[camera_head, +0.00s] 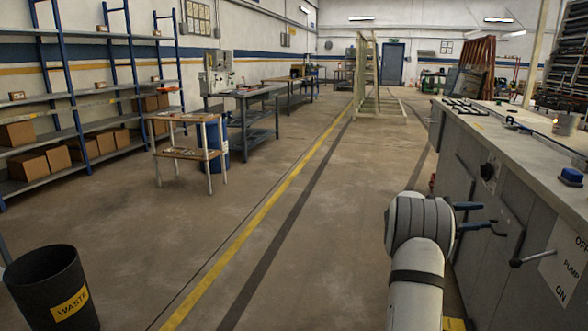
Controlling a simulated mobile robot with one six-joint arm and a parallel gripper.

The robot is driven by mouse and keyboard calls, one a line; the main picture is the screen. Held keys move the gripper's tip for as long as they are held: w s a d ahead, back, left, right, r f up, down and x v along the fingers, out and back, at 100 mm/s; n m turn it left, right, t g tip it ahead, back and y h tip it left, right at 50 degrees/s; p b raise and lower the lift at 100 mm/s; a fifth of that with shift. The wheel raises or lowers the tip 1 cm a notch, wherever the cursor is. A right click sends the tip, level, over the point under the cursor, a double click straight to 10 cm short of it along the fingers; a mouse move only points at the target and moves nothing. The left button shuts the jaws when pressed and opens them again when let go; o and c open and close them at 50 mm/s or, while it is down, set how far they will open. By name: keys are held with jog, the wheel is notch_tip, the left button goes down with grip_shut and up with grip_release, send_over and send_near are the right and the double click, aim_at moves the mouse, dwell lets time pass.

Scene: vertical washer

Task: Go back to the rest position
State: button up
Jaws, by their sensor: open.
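My arm rises at the lower right of the head view, with its grey rounded joint turned toward the machine. My gripper (471,216) shows as two blue fingers pointing right, one above the other with a gap between them. It is open, and I see nothing held. The rest of the gripper is hidden behind the arm joint. A dark lever (494,230) on the front of the grey machine (475,165) shows by the lower fingertip. I cannot tell whether they touch.
The machine fills the right side, with another lever (532,257) and a pump on/off label (571,268) on its front. A black waste bin (50,290) stands at lower left. A small wooden table (187,154) and shelves (85,92) stand farther left. The middle floor is clear.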

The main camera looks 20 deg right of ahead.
jog(key=s+a+r+m+t+y+p, duration=0.15)
jog(key=a+r+t+y+p, duration=0.35)
jog(key=a+r, duration=0.55)
jog(key=s+a+r+m+t+y+p, duration=0.1)
jog(key=s+a+r+t+y+p, duration=0.1)
jog(key=a, duration=1.2)
jog(key=s+a+r+m+t+y+p, duration=0.2)
jog(key=s+a+y+p, duration=0.4)
jog(key=a, duration=0.8)
jog(key=s+a+r+m+t+y+p, duration=0.2)
jog(key=s+a+r+t+y+p, duration=0.2)
jog(key=s+a+p, duration=0.4)
jog(key=a+r+p, duration=0.1)
jog(key=a+p, duration=0.3)
jog(key=a, duration=0.3)
jog(key=shift+s, duration=0.15)
jog(key=shift+m, duration=0.25)
jog(key=shift+c, duration=0.8)
jog(key=shift+d, duration=0.1)
jog(key=shift+c, duration=0.4)
